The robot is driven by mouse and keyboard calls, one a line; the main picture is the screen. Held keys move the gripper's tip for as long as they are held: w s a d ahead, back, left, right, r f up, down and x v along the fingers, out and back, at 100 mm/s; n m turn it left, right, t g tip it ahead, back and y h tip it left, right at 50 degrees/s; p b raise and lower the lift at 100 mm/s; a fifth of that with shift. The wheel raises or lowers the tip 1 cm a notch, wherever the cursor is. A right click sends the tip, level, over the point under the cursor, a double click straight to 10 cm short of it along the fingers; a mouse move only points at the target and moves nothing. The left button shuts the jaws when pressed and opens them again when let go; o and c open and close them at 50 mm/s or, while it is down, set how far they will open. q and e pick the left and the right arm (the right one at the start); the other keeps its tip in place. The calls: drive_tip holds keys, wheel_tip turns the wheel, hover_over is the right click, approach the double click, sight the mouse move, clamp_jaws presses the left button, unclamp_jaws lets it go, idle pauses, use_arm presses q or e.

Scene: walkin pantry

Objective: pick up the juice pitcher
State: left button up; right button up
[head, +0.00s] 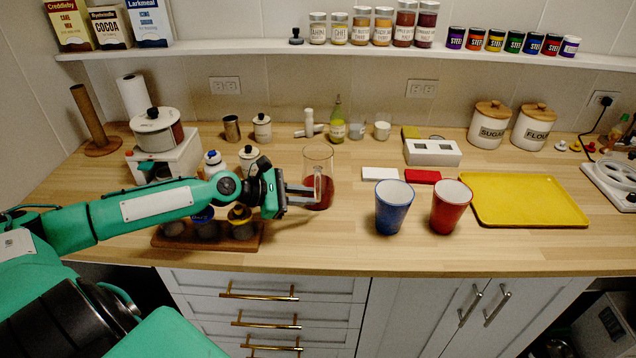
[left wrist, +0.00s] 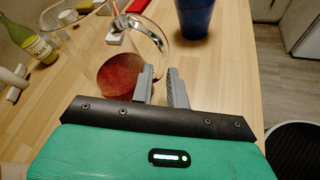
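The juice pitcher (head: 318,165) is clear glass with red juice in its bottom and stands upright on the wooden counter. My left gripper (head: 311,192) reaches in from the left, its fingertips at the pitcher's handle. In the left wrist view the pitcher (left wrist: 120,72) stands just ahead, and its clear handle curves towards the fingertips. The two grey fingers of my left gripper (left wrist: 161,72) are apart, with a gap between them around the lower handle; I cannot tell whether they touch it. My right gripper is out of view.
A blue cup (head: 393,208) and a red cup (head: 450,207) stand right of the pitcher, beside a yellow tray (head: 530,199). A wooden board (head: 208,240) with several jars lies under my left arm. The counter in front of the pitcher is clear.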

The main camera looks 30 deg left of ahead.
sight(319, 195)
use_arm(q)
drive_tip(key=shift+w+d+r, duration=0.1)
drive_tip(key=shift+w+d, duration=0.2)
drive_tip(key=shift+w+d+p, duration=0.25)
drive_tip(key=shift+p, duration=0.2)
drive_tip(key=shift+w+d, duration=0.25)
drive_tip(key=shift+p+x, duration=0.55)
drive_tip(key=shift+x, duration=0.35)
drive_tip(key=shift+w+d+f, duration=0.45)
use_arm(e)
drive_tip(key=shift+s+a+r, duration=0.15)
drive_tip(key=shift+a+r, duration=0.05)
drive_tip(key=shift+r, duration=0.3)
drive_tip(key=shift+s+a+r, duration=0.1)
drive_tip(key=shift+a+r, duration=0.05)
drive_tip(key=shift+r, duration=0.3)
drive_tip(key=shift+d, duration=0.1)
use_arm(q)
clamp_jaws()
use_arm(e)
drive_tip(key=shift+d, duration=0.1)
